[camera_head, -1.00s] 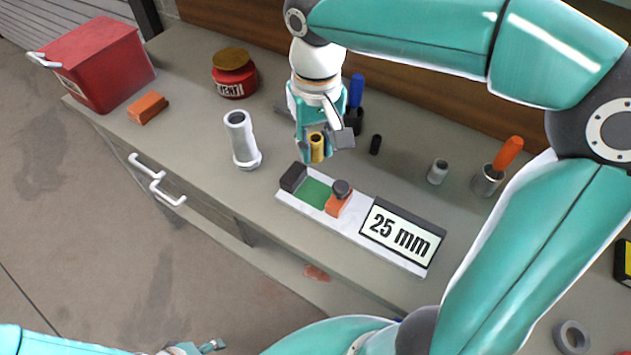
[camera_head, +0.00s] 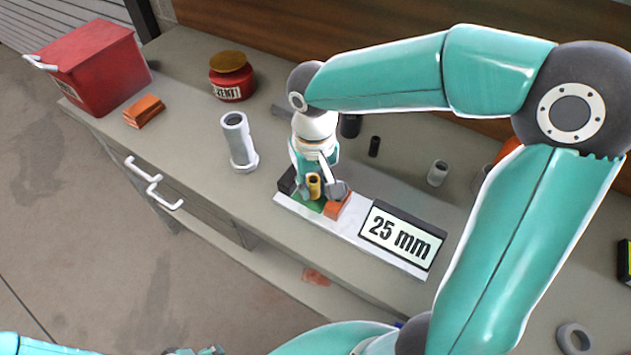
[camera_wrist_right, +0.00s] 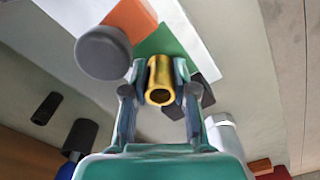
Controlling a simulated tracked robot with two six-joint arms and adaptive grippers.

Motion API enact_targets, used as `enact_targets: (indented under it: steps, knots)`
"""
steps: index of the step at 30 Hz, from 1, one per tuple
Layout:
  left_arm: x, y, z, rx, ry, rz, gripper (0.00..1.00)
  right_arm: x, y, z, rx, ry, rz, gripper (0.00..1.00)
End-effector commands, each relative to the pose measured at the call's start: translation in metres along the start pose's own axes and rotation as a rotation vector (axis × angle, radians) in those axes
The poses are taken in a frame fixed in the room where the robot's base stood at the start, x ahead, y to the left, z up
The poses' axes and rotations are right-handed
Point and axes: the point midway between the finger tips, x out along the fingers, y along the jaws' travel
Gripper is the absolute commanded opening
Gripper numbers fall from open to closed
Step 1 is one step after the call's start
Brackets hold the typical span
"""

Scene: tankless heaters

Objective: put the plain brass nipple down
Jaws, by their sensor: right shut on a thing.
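The plain brass nipple (camera_head: 314,186) is held upright between the fingers of my right gripper (camera_head: 313,189). In the right wrist view the brass nipple (camera_wrist_right: 160,82) sits between both fingertips, its open end toward the camera. It is over the green pad (camera_head: 306,205) of the white gauge fixture with the "25 mm" display (camera_head: 401,236). Whether its lower end touches the pad cannot be told. The fixture's orange block (camera_head: 338,206) is just right of the gripper, and its dark end block (camera_head: 287,181) is at the left. My left gripper (camera_head: 205,350) shows only partly at the bottom edge.
A grey pipe fitting (camera_head: 238,143) stands left of the fixture. A red jar (camera_head: 232,79), orange blocks (camera_head: 145,110) and a red bin (camera_head: 97,70) are farther left. A black piece (camera_head: 374,146) and a grey sleeve (camera_head: 437,173) stand behind right. The front bench strip is clear.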

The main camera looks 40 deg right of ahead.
Motion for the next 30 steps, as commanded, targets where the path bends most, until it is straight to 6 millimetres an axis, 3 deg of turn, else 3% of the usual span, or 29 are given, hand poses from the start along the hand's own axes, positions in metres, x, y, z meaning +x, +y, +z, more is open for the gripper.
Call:
enact_targets:
  steps: [4, 5, 9, 22, 30]
  knots:
    - [0.003, -0.001, 0.0, 0.0, 0.0, 0.0, 0.57, 0.004, 0.0, 0.0, 0.0, 0.0, 0.0, 0.0]
    - [0.002, -0.001, 0.0, 0.0, 0.0, 0.0, 0.57, 0.003, 0.0, 0.0, -0.001, 0.0, 0.0, 0.3]
    - [0.002, -0.001, 0.0, 0.0, 0.0, 0.0, 0.57, 0.002, 0.0, 0.0, -0.001, 0.0, 0.0, 0.52]
    - [-0.001, 0.0, 0.0, 0.0, 0.0, 0.0, 0.57, -0.006, -0.001, -0.001, -0.001, 0.002, -0.001, 0.52]
    - [-0.006, 0.002, 0.0, 0.0, 0.0, 0.0, 0.57, -0.052, -0.001, -0.002, 0.0, 0.006, -0.002, 0.52]
